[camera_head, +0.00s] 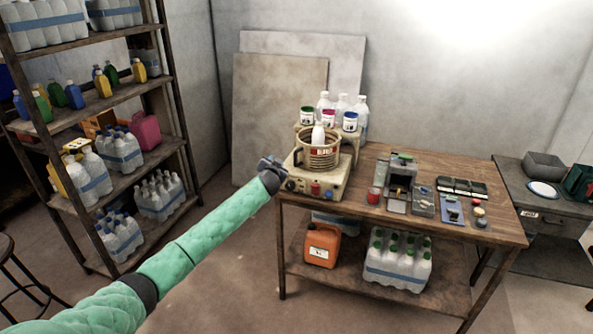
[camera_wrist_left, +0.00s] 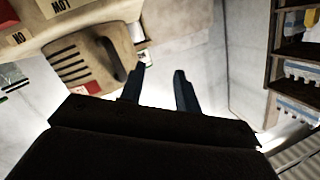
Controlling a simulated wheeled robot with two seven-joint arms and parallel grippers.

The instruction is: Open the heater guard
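A beige heater (camera_head: 318,184) with knobs and a red button stands on the left end of the wooden table. A ribbed beige guard (camera_head: 318,158) stands on it around a white bottle (camera_head: 318,134); I cannot tell surely whether it is open. My left gripper (camera_head: 268,161) is just left of the heater. In the left wrist view its two dark fingers (camera_wrist_left: 160,80) are apart with nothing between them. Beside them is a beige slatted part (camera_wrist_left: 82,62) with a curved grip-like edge, apart from the fingers as far as I see. My right gripper is out of view.
Paint cans (camera_head: 350,121) and clear bottles stand behind the heater. A red cup (camera_head: 374,195) and small devices lie to its right on the table (camera_head: 430,228). A shelf rack (camera_head: 178,110) stands at left. The floor between rack and table is clear.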

